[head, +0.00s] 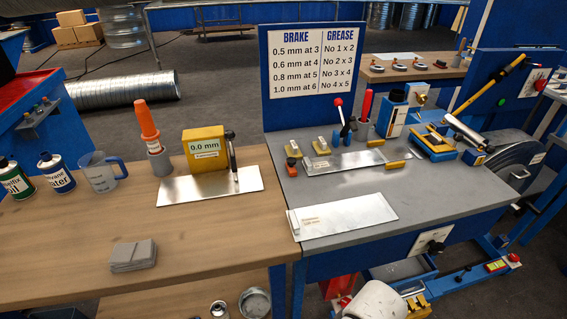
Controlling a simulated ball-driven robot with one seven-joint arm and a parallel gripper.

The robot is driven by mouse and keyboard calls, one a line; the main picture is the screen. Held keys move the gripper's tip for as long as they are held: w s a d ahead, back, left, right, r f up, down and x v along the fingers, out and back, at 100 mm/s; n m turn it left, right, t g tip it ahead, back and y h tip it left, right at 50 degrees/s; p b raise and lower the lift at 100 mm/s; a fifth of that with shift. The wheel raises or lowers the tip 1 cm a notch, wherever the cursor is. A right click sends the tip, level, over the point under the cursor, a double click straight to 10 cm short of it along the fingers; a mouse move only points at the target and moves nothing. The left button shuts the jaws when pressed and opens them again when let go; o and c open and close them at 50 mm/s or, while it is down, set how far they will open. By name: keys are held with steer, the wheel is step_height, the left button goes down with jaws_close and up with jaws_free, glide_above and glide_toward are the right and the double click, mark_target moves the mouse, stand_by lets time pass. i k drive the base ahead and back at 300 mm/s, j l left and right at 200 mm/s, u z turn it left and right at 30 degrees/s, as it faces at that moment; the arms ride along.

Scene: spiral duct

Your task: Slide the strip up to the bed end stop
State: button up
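A flat bright metal strip (350,214) with small printed text lies on the front of the grey bed (440,180). Its left end is at the bed's left edge, where a narrow upright edge shows; I cannot tell whether this is part of the strip or a stop. Which part is the end stop is not clear. My gripper does not show; only a white rounded part, likely of my arm, shows at the bottom edge.
On the wooden bench to the left, a yellow gauge (204,148) reading 0.0 mm stands by a metal sheet (180,190). A jug (100,172), cans and a grey stack (133,255) are also there.

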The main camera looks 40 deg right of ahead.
mark_target(345, 161)
steer(key=z, duration=0.85)
steer(key=l+z, duration=0.35)
steer(key=l, duration=0.15)
steer(key=i+l+z, duration=0.2)
steer(key=l+z, duration=0.2)
steer(key=l, duration=0.1)
